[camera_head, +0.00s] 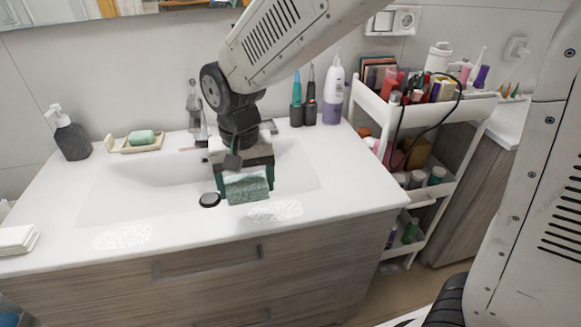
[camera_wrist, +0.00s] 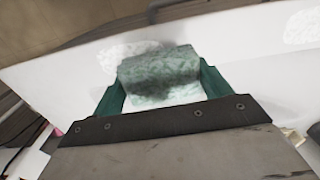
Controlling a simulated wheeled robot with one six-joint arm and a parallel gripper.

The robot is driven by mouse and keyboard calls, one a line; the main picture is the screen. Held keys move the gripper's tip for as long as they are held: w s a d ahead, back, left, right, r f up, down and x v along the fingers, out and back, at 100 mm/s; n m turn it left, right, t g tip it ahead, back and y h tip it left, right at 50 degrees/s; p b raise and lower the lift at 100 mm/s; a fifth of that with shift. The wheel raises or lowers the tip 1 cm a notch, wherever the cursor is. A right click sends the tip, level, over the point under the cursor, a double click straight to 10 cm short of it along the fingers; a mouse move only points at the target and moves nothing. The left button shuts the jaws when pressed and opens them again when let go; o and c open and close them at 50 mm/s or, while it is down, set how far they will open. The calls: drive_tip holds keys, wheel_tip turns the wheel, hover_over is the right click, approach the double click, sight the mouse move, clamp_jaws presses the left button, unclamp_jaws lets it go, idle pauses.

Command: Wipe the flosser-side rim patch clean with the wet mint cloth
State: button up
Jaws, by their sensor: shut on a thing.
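My gripper (camera_head: 247,180) points down over the front of the sink basin, shut on a folded mint cloth (camera_head: 246,188). The cloth looks damp and mottled; it also shows between the green fingers in the wrist view (camera_wrist: 158,72). A whitish speckled patch (camera_head: 275,210) lies on the front rim, just right of and in front of the cloth. In the wrist view this patch (camera_wrist: 122,52) is partly covered by the cloth. I cannot tell if the cloth touches the rim. A white and purple bottle (camera_head: 333,92), perhaps the flosser, stands at the back right.
A second whitish patch (camera_head: 122,236) lies on the left front rim. A black round item (camera_head: 209,200) sits by the cloth. A soap dish (camera_head: 137,143) and dark dispenser (camera_head: 70,135) stand back left. A loaded white cart (camera_head: 437,108) stands right.

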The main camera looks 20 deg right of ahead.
drive_tip(key=shift+w+d+f, duration=0.1)
drive_tip(key=shift+w+d, duration=0.05)
drive_tip(key=shift+d, duration=0.25)
drive_tip(key=shift+d+f, duration=0.15)
drive_tip(key=shift+f, duration=0.05)
wheel_tip(320, 180, down, 5)
drive_tip(key=shift+w+r, duration=0.15)
drive_tip(key=shift+d+f, duration=0.2)
drive_tip(key=shift+d, duration=0.1)
hover_over(296, 208)
drive_tip(key=shift+d, duration=0.1)
drive_tip(key=shift+f, duration=0.8)
idle(0.9)
